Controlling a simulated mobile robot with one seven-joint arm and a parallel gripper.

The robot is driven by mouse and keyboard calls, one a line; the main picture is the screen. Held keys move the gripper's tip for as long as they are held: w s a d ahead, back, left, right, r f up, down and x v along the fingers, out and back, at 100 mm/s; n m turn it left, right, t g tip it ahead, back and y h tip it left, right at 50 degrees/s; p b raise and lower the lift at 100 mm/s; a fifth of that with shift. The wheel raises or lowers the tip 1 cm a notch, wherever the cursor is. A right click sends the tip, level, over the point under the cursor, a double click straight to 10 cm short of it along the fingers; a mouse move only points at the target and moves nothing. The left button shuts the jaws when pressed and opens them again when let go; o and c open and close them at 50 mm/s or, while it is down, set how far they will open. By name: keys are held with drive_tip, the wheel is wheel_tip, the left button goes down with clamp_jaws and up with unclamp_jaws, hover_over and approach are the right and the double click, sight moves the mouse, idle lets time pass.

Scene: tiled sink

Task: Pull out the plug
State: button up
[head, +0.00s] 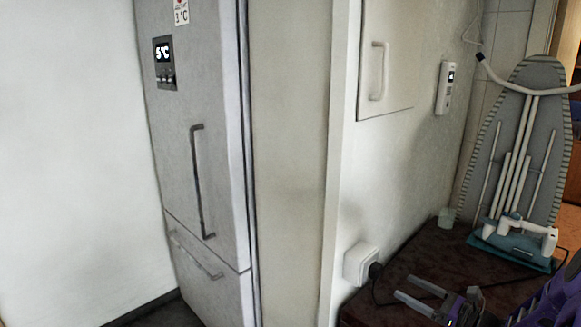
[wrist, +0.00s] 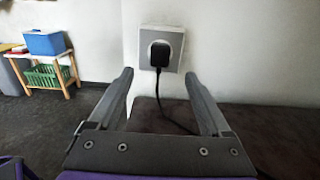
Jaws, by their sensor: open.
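The black plug (wrist: 160,56) sits in the white wall socket (wrist: 146,40), with its black cord (wrist: 160,95) hanging down from it. In the head view the socket (head: 358,262) is low on the wall and the plug (head: 375,270) sticks out of its right side. My gripper (wrist: 158,78) is open, with one finger on each side of the plug's line in the wrist view and nothing between the fingers. In the head view my gripper (head: 415,292) is to the right of the plug, apart from it, above the dark surface.
A dark brown top (head: 400,262) lies below the socket. An ironing board (head: 520,140) and a white-and-teal iron (head: 520,237) stand at the right. A fridge (head: 200,150) is at the left. The wrist view shows a small shelf with a blue box (wrist: 45,42) and green basket (wrist: 46,76).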

sight(380, 273)
drive_tip(key=shift+b+x, duration=0.45)
drive_tip(key=shift+x, duration=4.1)
clamp_jaws()
drive_tip(key=shift+d, duration=0.15)
drive_tip(key=shift+p+v, duration=0.35)
drive_tip(key=shift+v, duration=2.6)
